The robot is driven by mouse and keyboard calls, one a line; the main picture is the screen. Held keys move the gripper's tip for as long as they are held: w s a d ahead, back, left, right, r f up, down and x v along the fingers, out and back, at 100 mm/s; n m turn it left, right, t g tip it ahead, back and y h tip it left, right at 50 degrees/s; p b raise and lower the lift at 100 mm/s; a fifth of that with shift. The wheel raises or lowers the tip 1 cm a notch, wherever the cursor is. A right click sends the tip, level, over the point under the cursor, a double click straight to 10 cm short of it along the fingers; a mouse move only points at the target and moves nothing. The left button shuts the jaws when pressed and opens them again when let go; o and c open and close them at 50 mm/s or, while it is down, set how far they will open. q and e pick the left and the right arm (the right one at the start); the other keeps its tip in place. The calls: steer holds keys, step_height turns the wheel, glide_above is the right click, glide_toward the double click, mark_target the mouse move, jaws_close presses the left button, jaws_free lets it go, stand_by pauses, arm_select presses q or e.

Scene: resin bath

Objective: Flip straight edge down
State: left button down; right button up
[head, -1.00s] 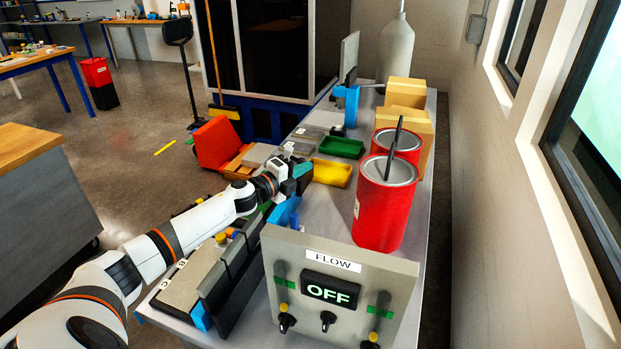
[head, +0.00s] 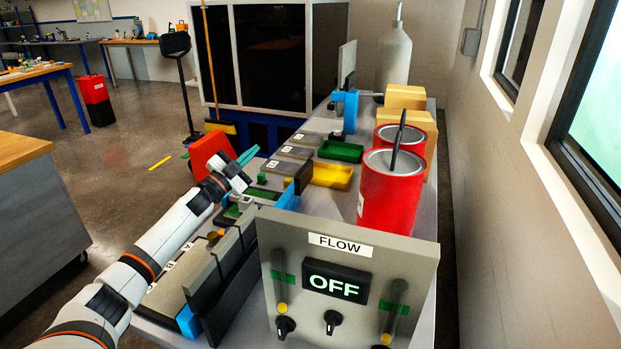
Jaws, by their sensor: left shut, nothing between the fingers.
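No part is labelled as the straight edge. The likeliest is a dark upright plate (head: 303,178) with a blue piece (head: 288,196) beside it, behind the flow panel; I cannot tell its hinge or exact tilt. My left gripper (head: 248,156) has teal fingers and is to the left of this plate, apart from it, above the table's left side. It is shut and empty. My right gripper is not in view.
The grey flow panel (head: 417,257) reads OFF and hides part of the table. Dark upright panels (head: 228,272) stand at its left. Red cans (head: 390,200), a yellow tray (head: 333,175) and a green tray (head: 341,151) are farther back.

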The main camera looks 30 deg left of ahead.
arm_select(q)
steer(key=s+a+f+n+t+y+b, duration=0.1)
steer(key=a+f+n+y+b, duration=0.3)
steer(key=n, duration=0.5)
steer(key=shift+s+a+f+y+b, duration=0.3)
steer(key=shift+a+f+y, duration=0.2)
steer(key=shift+a+f, duration=0.6)
